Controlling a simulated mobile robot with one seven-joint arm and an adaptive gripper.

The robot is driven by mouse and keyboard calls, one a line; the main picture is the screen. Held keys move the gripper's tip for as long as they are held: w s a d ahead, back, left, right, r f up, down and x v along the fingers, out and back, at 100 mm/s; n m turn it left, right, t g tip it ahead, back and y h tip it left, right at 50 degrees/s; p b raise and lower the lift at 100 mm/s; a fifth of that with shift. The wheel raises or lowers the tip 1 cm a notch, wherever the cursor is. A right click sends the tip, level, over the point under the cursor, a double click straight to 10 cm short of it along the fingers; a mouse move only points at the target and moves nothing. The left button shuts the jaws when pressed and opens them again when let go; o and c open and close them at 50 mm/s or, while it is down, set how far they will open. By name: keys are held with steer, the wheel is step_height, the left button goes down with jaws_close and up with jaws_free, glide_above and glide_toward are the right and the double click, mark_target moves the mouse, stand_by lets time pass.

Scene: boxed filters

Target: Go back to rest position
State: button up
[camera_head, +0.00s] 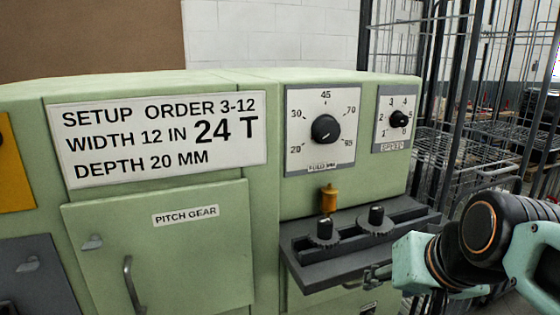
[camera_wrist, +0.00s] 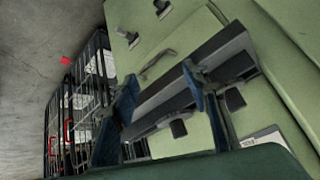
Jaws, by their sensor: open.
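My gripper (camera_wrist: 160,78) shows in the wrist view with its two blue fingers spread apart and nothing held between them. A dark grey ledge with knobs (camera_wrist: 190,82) lies beyond the fingers, and part of it shows through the gap. In the head view my arm (camera_head: 480,240) reaches in from the right edge, its end close to the right end of the ledge (camera_head: 335,268). Whether the fingers touch the ledge I cannot tell. In the head view my fingers are not clearly visible.
A green machine (camera_head: 265,225) fills the front, with a setup sign (camera_head: 160,138), a large dial (camera_head: 325,128), a smaller dial (camera_head: 398,118), a yellow-brown knob (camera_head: 329,198) and a pitch gear door (camera_head: 160,250). Wire cage racks (camera_head: 455,150) stand at the right behind my arm.

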steer(key=s+a+f+n+g+b, duration=0.1)
steer(key=s+a+f+n+g, duration=0.15)
steer(key=s+a+f, duration=0.45)
step_height(320, 180, up, 30)
steer(key=p, duration=2.8)
steer(key=shift+d+r+t+p, duration=0.25)
steer(key=shift+d+t+p, duration=0.05)
steer(key=shift+d+t, duration=0.05)
steer(key=shift+s, duration=0.1)
steer(key=c, duration=0.4)
steer(key=shift+a, duration=0.15)
